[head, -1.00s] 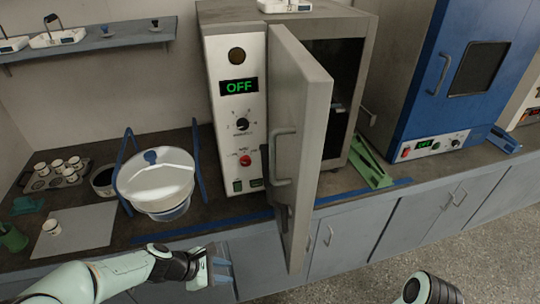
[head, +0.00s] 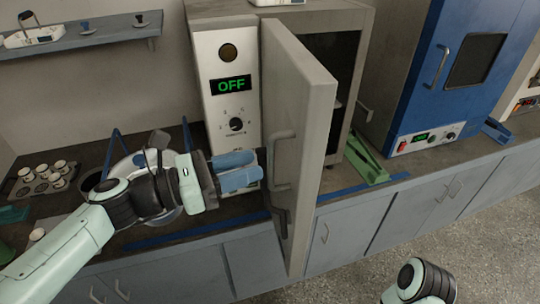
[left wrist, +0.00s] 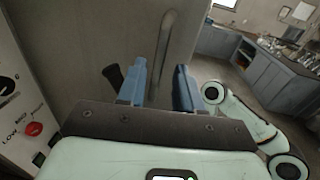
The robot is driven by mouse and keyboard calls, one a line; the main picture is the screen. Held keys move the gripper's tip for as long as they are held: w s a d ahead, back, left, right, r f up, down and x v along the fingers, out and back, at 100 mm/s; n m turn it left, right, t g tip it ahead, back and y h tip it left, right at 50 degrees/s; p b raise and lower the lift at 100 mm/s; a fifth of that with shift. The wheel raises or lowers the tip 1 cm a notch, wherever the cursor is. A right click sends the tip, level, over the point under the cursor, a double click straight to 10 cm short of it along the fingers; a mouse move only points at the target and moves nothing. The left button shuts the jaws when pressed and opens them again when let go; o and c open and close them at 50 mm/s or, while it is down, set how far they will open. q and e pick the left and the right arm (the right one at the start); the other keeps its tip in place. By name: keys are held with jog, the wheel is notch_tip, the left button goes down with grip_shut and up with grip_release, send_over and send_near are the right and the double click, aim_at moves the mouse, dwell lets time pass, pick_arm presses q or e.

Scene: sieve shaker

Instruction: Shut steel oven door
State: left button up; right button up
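The steel oven door (head: 310,140) stands ajar, swung out from the grey oven (head: 355,60) with its dark interior showing behind. It has a bar handle (head: 279,165) on its outer face. My left gripper (head: 257,172) is level with this handle, on its left side. In the left wrist view, the blue fingers (left wrist: 160,90) are apart and empty, and the handle (left wrist: 162,55) shows between them, in front of the door face (left wrist: 95,45). I cannot tell whether the fingers touch it. My right gripper is out of view.
The oven's control panel (head: 233,60) reads OFF and stands left of the door. A blue oven (head: 470,70) and a green bracket (head: 366,160) are to the right. A pot, partly hidden by my left arm, and small cups (head: 45,178) are at left.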

aim_at(270, 187)
pick_arm(q)
jog(key=x, duration=0.5)
jog(key=shift+w+d, duration=0.15)
grip_shut()
